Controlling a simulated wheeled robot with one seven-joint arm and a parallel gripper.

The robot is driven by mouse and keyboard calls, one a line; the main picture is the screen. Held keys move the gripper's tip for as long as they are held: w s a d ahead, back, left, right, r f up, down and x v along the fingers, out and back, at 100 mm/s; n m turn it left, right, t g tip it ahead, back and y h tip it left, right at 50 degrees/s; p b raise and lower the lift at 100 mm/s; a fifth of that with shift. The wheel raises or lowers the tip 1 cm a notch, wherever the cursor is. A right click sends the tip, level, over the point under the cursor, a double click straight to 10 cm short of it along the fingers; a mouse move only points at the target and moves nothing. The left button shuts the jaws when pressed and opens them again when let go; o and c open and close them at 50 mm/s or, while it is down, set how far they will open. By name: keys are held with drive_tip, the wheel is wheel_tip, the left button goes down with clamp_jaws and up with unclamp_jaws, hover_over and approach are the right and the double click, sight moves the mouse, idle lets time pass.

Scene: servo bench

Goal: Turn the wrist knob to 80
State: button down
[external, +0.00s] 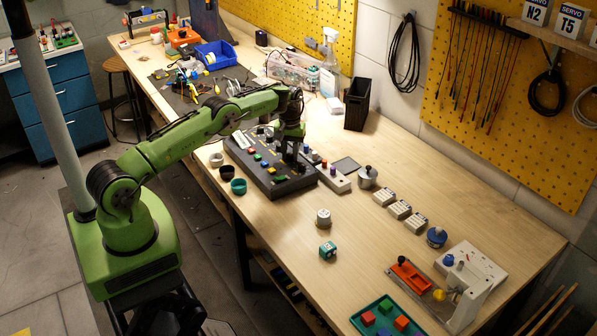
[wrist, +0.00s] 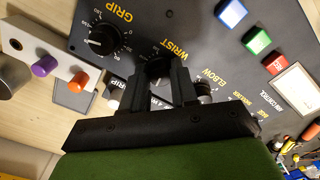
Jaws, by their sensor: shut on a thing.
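The dark control panel (external: 262,174) stands on the bench. Its face fills much of the wrist view (wrist: 205,62), with labels GRIP, WRIST and ELBOW. The black wrist knob (wrist: 157,64) sits by the WRIST label. My gripper (wrist: 158,72) is over it with its two black fingers shut on it, one on each side. The fingers hide most of the knob, its pointer and its scale, so its setting cannot be read. In the external view my gripper (external: 289,155) points down at the right part of the panel.
The grip knob (wrist: 103,39) with its scale is close beside my fingers. Coloured buttons, such as a green one (wrist: 257,41), line the panel. A pale box with purple and orange knobs (external: 333,178) stands to its right.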

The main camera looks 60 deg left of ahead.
sight(290, 154)
drive_tip(key=shift+n, duration=0.4)
drive_tip(key=c, duration=0.9)
unclamp_jaws()
drive_tip(key=shift+o, duration=0.2)
wheel_tip(290, 154, up, 16)
drive_tip(key=p, duration=0.6)
drive_tip(key=shift+p, duration=0.3)
drive_tip(key=shift+f, duration=0.1)
